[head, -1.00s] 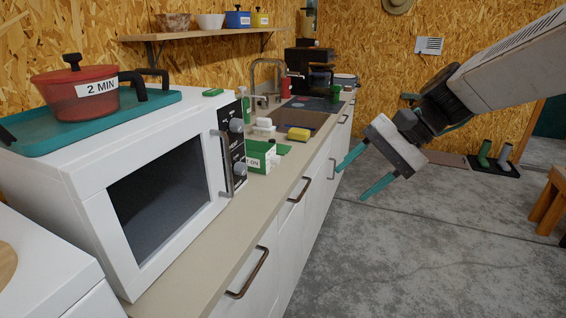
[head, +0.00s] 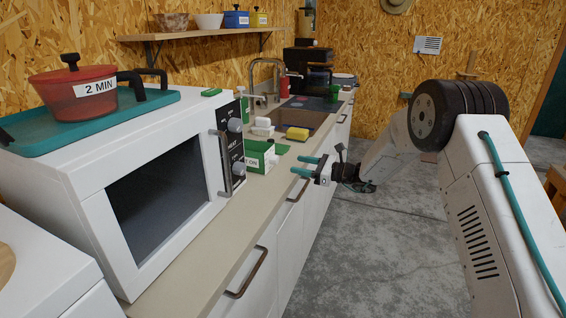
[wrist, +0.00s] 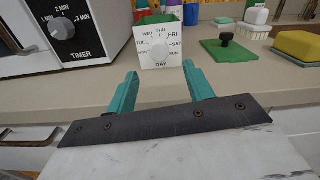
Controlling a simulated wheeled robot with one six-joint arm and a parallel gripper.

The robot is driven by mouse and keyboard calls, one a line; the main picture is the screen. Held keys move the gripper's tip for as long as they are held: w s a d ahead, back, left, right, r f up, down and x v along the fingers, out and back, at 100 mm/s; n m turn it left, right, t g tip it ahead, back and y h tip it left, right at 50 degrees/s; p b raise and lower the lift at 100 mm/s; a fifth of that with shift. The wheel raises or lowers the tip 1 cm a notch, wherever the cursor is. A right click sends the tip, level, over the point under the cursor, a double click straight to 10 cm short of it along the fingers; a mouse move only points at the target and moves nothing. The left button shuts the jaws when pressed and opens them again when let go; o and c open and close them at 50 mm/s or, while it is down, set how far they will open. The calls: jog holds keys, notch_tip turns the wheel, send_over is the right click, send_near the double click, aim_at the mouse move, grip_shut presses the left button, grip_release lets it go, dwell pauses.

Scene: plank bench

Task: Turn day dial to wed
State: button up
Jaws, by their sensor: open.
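The day dial (wrist: 160,52) is a pale round knob on the white front plate of a small green box (wrist: 163,18). Day names ring the knob, with WED at the upper left and DAY below. I cannot tell which day its pointer faces. In the head view the green box (head: 262,152) stands on the counter just right of the microwave. My gripper (head: 303,164) is open and empty, in front of the counter edge to the right of the box. In the wrist view its teal fingers (wrist: 160,82) are spread, with the dial beyond and between them, not touched.
The microwave (head: 150,190) with its TIMER knob (wrist: 62,28) stands left of the box. A green mat (wrist: 226,50) with a black knob and a yellow sponge (wrist: 298,45) lie to the right. The counter (wrist: 75,97) before the dial is clear.

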aim_at(278, 160)
jog(key=x, duration=0.7)
jog(key=c, duration=1)
